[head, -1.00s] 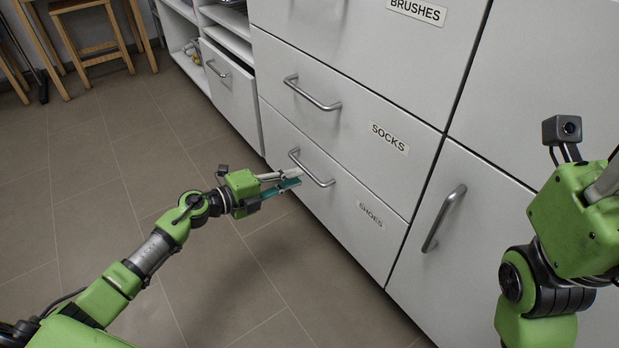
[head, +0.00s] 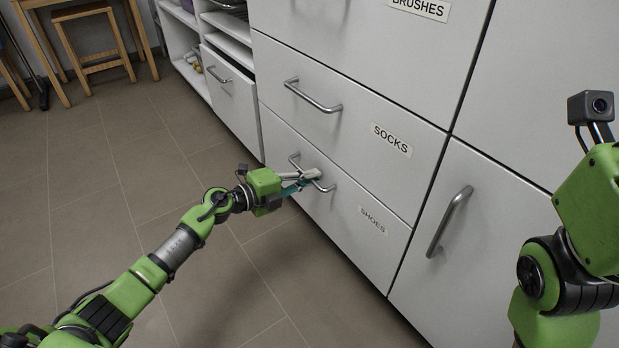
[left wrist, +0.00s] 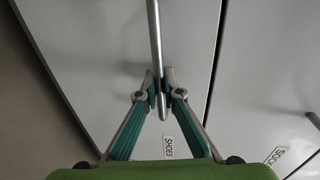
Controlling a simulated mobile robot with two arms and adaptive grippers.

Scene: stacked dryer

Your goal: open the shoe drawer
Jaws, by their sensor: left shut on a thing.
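The shoe drawer (head: 345,222) is the lowest drawer of the grey cabinet, with a SHOES label (head: 373,220) on its front. It looks closed, flush with the drawer above. Its metal bar handle (head: 296,162) runs across the front; in the left wrist view the handle (left wrist: 155,45) comes down between the fingers. My left gripper (head: 312,176) is shut on the handle, with one fingertip on each side of the bar. My right arm shows at the right edge of the head view, but its fingers are out of view.
The socks drawer (head: 345,112) is directly above, and the brushes drawer (head: 385,45) above that. A cabinet door with an upright handle (head: 449,221) is to the right. The tiled floor (head: 120,210) in front is clear. Wooden stools (head: 95,45) stand at the back left.

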